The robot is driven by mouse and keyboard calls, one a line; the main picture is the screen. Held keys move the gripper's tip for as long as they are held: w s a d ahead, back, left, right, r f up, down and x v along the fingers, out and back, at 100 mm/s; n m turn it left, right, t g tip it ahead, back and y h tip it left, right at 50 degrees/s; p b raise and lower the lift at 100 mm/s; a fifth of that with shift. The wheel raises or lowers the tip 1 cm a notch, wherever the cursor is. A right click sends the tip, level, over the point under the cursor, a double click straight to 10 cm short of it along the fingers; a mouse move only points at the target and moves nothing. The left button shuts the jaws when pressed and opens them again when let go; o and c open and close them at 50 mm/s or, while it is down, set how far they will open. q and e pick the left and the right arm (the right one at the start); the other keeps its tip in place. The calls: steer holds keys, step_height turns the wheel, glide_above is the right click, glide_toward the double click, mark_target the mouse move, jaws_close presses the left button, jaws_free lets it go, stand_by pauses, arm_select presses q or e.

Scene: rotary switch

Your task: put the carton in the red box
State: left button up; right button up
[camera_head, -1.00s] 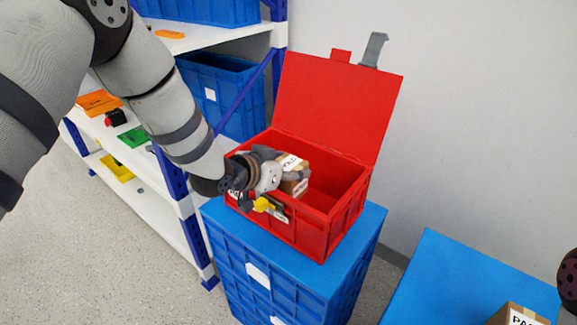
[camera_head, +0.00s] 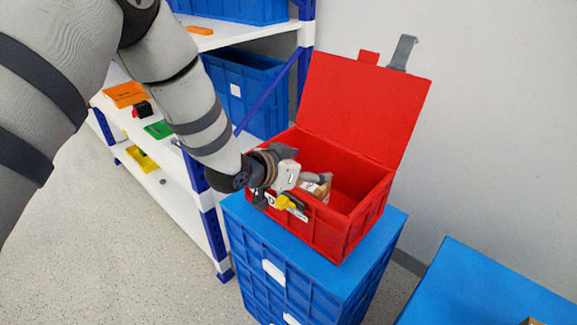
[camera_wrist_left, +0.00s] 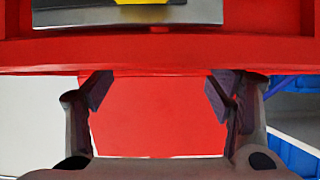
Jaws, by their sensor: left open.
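The red box (camera_head: 320,232) stands open with its lid (camera_head: 362,108) tilted up at the back. A brown carton (camera_head: 316,188) with a white label shows just inside its front wall. My left gripper (camera_head: 318,179) reaches over that front wall and is right at the carton, partly covering it. In the left wrist view my left gripper (camera_wrist_left: 160,92) has its fingers apart, with only red seen between them. The carton does not show there. The right gripper is not in view.
The red box sits on a stack of blue crates (camera_head: 318,275). A white shelf (camera_head: 172,178) with blue bins stands at the left. A blue surface (camera_head: 490,290) is at the lower right, with the edge of another brown carton (camera_head: 533,321). A pale wall is behind.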

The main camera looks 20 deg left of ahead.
arm_select(q)
steer(key=p+v, duration=0.1)
steer(key=v, duration=0.8)
steer(key=shift+s+a+r+p, duration=0.1)
steer(key=shift+r+p, duration=0.25)
steer(key=shift+r, duration=0.05)
steer(key=shift+s+a, duration=0.1)
steer(key=shift+s, duration=0.3)
steer(key=s+f+n+g+y, duration=0.3)
steer(key=s+f+g, duration=0.6)
steer(key=s+f, duration=1.45)
steer(key=s+a+n+g+y, duration=0.1)
steer(key=s+g, duration=0.3)
steer(key=s, duration=1.5)
steer(key=shift+a+f+g, duration=0.35)
steer(key=shift+f+g, duration=0.05)
steer(key=shift+f, duration=0.05)
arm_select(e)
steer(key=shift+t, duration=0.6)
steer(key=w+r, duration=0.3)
arm_select(q)
steer(key=shift+w, duration=0.1)
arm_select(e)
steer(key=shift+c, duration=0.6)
